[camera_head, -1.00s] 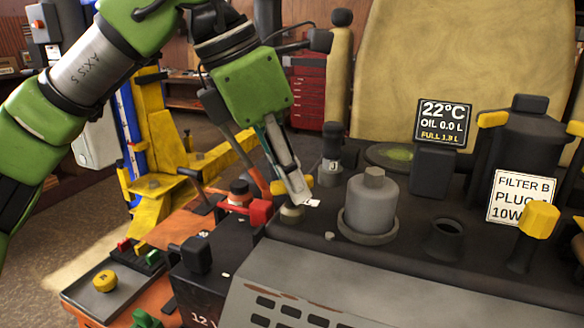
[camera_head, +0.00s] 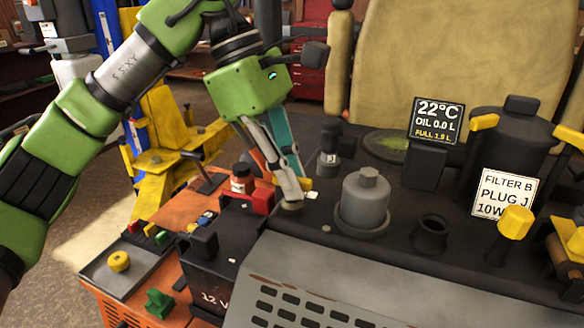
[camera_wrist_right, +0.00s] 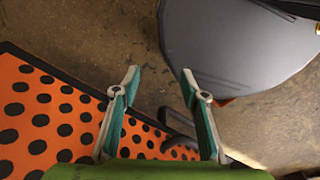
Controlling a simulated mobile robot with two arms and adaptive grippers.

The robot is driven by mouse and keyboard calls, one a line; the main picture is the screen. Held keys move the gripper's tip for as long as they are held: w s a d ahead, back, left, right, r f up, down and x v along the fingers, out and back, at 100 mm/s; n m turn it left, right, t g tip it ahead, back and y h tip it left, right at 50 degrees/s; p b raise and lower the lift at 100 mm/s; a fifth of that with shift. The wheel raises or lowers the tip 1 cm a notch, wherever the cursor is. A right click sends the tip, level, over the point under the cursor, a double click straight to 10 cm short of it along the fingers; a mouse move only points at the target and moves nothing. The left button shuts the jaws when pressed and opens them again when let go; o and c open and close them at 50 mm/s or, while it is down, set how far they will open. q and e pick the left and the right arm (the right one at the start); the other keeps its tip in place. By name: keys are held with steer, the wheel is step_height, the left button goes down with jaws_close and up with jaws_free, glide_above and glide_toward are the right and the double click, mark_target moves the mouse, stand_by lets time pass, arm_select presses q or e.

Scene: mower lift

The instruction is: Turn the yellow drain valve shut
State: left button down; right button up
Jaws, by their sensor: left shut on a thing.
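My left gripper (camera_head: 292,192) points down at the drain valve on the dark mower deck, and its fingers are shut on it. The valve's round base (camera_head: 292,207) shows just under the fingertips. In the right wrist view my right gripper (camera_wrist_right: 160,80) is open and empty, above the floor and an orange perforated panel.
Right of the left gripper stand a grey filter canister (camera_head: 365,202), a dark funnel-like port (camera_head: 430,235) and a yellow-topped plug (camera_head: 514,222). A display (camera_head: 437,122) reads oil 0.0 L. A 12 V battery (camera_head: 213,283) and a tray (camera_head: 100,285) lie left.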

arm_select(q)
steer(key=shift+r, duration=0.1)
stand_by(0.5)
steer(key=c, duration=2.1)
jaws_free()
steer(key=shift+c, duration=0.2)
steer(key=v, duration=1.2)
steer(key=shift+w, duration=0.15)
